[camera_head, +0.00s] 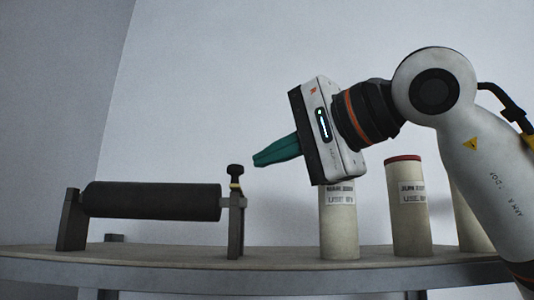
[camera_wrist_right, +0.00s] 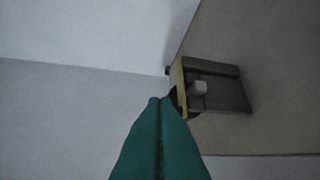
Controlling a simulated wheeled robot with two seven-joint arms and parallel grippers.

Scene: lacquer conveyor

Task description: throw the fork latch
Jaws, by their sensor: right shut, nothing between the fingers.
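The fork latch (camera_head: 235,178) is a dark knobbed lever with a yellow band. It stands upright on top of the grey post at the right end of a black roller (camera_head: 150,200). My right gripper (camera_head: 256,160) is shut and empty, with its teal fingertips pointing left, a little above and to the right of the latch knob. In the right wrist view the closed fingertips (camera_wrist_right: 161,101) are close beside the latch's yellow part (camera_wrist_right: 181,86); I cannot tell whether they touch. My left gripper is not in view.
The roller and its posts stand on a long table (camera_head: 285,257). Several pale labelled cylinders stand to the right, including one below my right gripper (camera_head: 339,222) and one with a red top (camera_head: 408,205). The space above the roller is clear.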

